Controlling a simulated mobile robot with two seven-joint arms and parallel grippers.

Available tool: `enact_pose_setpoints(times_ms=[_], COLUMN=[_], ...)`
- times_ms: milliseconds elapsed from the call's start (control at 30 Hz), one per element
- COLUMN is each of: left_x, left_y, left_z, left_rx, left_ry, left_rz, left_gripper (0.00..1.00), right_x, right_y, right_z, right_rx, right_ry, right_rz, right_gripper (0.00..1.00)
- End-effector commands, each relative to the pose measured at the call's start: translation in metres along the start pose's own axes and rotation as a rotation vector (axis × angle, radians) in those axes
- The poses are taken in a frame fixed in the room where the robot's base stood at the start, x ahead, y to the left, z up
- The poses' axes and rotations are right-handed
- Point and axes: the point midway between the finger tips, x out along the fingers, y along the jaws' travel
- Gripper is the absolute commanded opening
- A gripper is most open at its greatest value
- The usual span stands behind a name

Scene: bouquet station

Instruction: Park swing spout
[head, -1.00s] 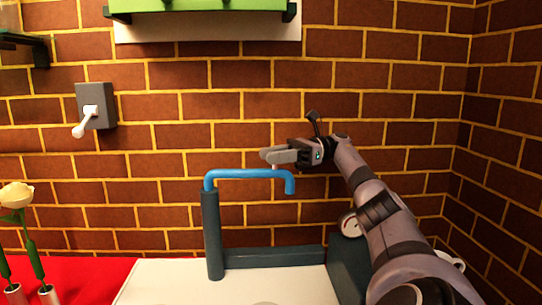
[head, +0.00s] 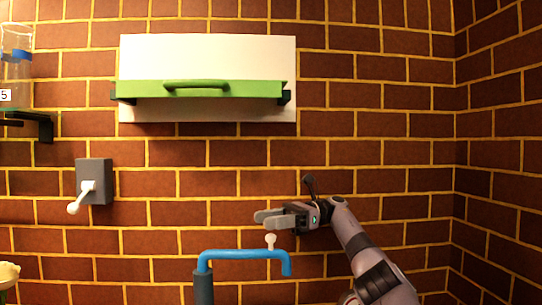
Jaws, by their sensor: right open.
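The blue swing spout (head: 235,254) runs level to the right from the top of its dark post (head: 203,288), and its outlet bends down at the right end. A small white knob (head: 271,241) stands on top of the spout near that end. My right gripper (head: 260,217) is open and empty, just above the knob and apart from it. Its arm comes up from the lower right. My left gripper is out of view. The lower post and the sink area are cut off by the bottom edge.
A grey wall box with a white lever (head: 88,187) is at left. A glass jar (head: 17,52) stands on a shelf at upper left. A pale flower (head: 8,273) shows at lower left.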

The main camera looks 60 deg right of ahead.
Motion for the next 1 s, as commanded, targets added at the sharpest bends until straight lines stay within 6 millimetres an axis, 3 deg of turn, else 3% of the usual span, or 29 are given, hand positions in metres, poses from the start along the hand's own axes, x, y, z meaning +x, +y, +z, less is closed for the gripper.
enact_pose_setpoints(times_ms=[33,433,700,1000], left_x=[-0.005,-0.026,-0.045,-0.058], left_y=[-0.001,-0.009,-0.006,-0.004], left_z=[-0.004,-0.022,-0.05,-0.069], left_rx=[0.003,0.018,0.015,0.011], left_ry=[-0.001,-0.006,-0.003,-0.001], left_rz=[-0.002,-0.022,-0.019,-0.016], left_gripper=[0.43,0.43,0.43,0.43], right_x=[0.0,0.0,0.0,0.0], right_y=[0.0,0.0,0.0,0.0], right_z=[0.014,0.078,0.125,0.158], right_rx=[-0.003,-0.003,-0.002,-0.001], right_ry=[-0.002,-0.002,-0.002,-0.001], right_rz=[-0.001,0.0,0.0,0.0], right_gripper=[0.5,0.5,0.5,0.5])
